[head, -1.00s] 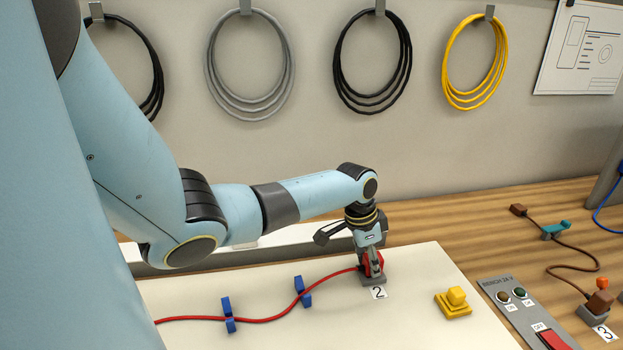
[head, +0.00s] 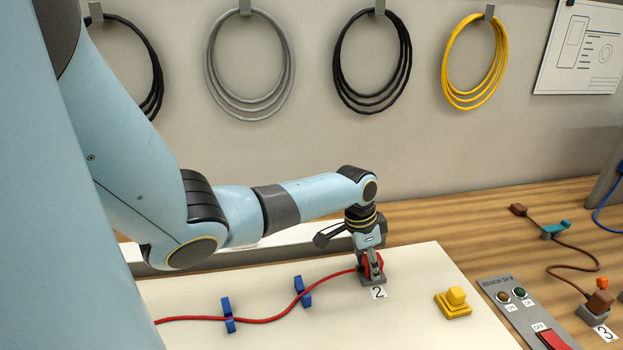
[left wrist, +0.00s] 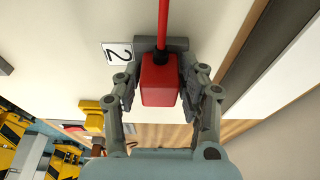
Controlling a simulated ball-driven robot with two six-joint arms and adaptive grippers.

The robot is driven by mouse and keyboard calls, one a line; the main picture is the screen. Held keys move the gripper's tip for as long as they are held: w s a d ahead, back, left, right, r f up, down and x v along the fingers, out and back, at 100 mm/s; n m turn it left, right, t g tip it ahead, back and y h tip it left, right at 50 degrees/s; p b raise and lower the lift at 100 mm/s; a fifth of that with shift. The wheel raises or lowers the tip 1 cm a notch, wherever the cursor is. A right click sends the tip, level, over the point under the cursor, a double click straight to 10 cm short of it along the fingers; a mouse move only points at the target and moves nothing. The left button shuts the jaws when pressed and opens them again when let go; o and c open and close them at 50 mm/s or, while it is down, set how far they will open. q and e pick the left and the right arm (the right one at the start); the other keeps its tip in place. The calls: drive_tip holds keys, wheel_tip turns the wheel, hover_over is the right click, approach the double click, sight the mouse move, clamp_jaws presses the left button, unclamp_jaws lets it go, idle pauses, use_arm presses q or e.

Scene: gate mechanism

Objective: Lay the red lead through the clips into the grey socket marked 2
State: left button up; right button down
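The red lead (head: 270,319) runs across the pale board through two blue clips (head: 228,314) (head: 303,291). Its red plug (left wrist: 158,85) is at the grey socket (head: 373,281), beside the label 2 (head: 378,292). In the left wrist view the plug's cable end lies at the grey socket (left wrist: 178,44); how deep it sits is hard to tell. My left gripper (left wrist: 161,82) has its fingers on both sides of the plug, with narrow gaps showing, so it looks slightly open. In the head view the left gripper (head: 372,266) partly hides the plug. My right gripper is not in view.
A yellow block (head: 456,301) stands right of the socket. A switch panel (head: 515,299), a brown lead (head: 574,253) and a plug by label 3 (head: 598,304) are farther right. Cable coils hang on the wall. The board between socket and yellow block is clear.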

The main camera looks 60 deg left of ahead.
use_arm(q)
drive_tip(key=o, duration=0.3)
drive_tip(key=shift+r, duration=0.1)
drive_tip(key=v, duration=1.2)
drive_tip(key=shift+s, duration=0.1)
